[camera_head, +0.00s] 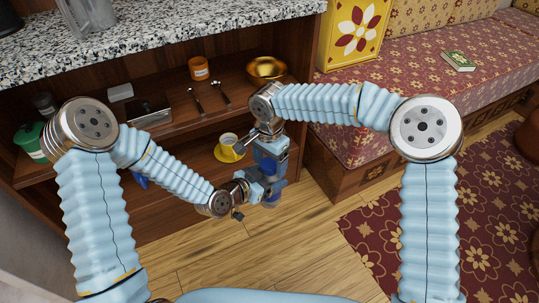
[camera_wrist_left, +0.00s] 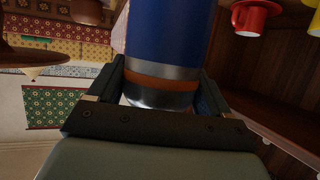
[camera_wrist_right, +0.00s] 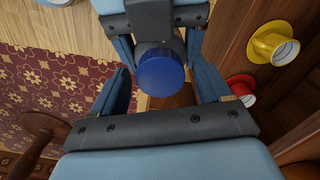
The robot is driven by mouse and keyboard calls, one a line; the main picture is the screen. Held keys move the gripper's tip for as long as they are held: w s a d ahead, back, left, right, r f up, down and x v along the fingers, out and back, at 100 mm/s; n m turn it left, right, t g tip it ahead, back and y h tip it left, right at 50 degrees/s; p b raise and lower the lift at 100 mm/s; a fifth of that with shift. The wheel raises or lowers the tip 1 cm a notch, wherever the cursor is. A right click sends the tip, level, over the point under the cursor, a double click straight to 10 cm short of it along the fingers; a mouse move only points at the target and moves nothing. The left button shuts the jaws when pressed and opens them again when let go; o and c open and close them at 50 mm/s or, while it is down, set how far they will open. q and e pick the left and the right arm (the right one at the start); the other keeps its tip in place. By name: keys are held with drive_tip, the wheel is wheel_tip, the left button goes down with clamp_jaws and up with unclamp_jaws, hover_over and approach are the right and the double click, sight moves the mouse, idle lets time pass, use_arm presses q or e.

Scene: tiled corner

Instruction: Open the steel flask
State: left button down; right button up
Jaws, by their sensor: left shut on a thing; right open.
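The flask's blue body (camera_wrist_left: 167,35) shows in the left wrist view, with bare steel bands and an orange-brown ring. My left gripper (camera_wrist_left: 161,78) is shut on it, one finger on each side. In the right wrist view the flask's round blue lid (camera_wrist_right: 164,78) faces the camera, in front of my left gripper's fingers. My right gripper (camera_wrist_right: 160,88) is open, its fingers spread left and right of the lid with gaps. In the head view both grippers meet in front of the shelf, and my arms hide much of the flask.
A yellow cup on a saucer (camera_head: 227,147) stands on the lower shelf, close to my right gripper. The upper shelf holds spoons (camera_head: 222,93), an orange jar (camera_head: 199,69) and a golden bowl (camera_head: 267,68). A red cup (camera_wrist_left: 252,16) is also near. The floor (camera_head: 285,245) is clear.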

drive_tip(key=c, duration=1.1)
drive_tip(key=shift+o, duration=0.2)
drive_tip(key=n, duration=0.5)
drive_tip(key=shift+n, duration=0.3)
drive_tip(key=n, duration=0.4)
drive_tip(key=o, duration=1.2)
drive_tip(key=shift+c, duration=0.2)
drive_tip(key=shift+a, duration=0.15)
